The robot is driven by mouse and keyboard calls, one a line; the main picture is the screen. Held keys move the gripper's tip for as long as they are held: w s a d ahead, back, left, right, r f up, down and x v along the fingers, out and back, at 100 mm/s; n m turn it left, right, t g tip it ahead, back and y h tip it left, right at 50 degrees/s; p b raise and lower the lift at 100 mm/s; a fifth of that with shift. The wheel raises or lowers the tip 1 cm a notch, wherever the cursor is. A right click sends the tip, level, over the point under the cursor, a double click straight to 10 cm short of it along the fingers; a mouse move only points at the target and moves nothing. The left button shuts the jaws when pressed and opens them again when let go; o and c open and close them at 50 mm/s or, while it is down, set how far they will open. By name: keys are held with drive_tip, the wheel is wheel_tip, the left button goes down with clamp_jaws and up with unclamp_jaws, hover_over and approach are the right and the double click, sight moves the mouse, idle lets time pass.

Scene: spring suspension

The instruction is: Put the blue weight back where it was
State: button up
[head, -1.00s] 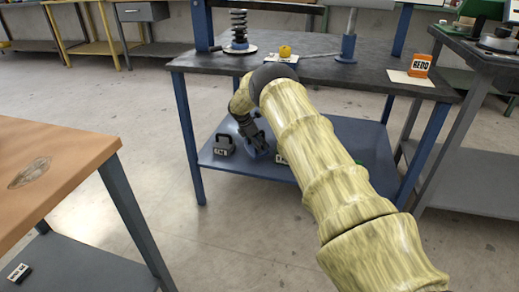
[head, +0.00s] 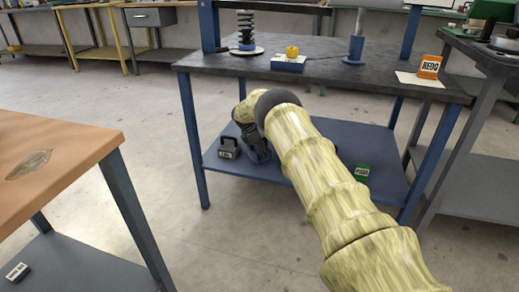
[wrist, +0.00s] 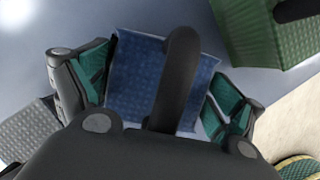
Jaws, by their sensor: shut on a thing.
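The blue weight (wrist: 130,85) is a textured block with a dark curved handle, seen between my fingers in the wrist view. My gripper (wrist: 156,92) is shut on it. In the head view my gripper (head: 258,154) is low over the left part of the blue lower shelf (head: 320,140) under the dark bench, and the blue weight is mostly hidden by it. I cannot tell whether the weight touches the shelf.
A dark grey weight (head: 229,147) stands just left of my gripper. The benchtop above holds a black spring (head: 246,28), a blue box with yellow button (head: 290,60) and an orange REDO box (head: 429,67).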

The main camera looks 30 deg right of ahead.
drive_tip(key=shift+w+r, duration=0.1)
drive_tip(key=shift+r, duration=0.1)
drive_tip(key=o, duration=1.7)
drive_tip(key=shift+f, duration=0.15)
drive_tip(key=shift+o, duration=0.2)
drive_tip(key=p+v, duration=0.3)
drive_tip(key=v, duration=0.4)
drive_tip(key=shift+a+r, duration=0.1)
drive_tip(key=shift+r, duration=0.15)
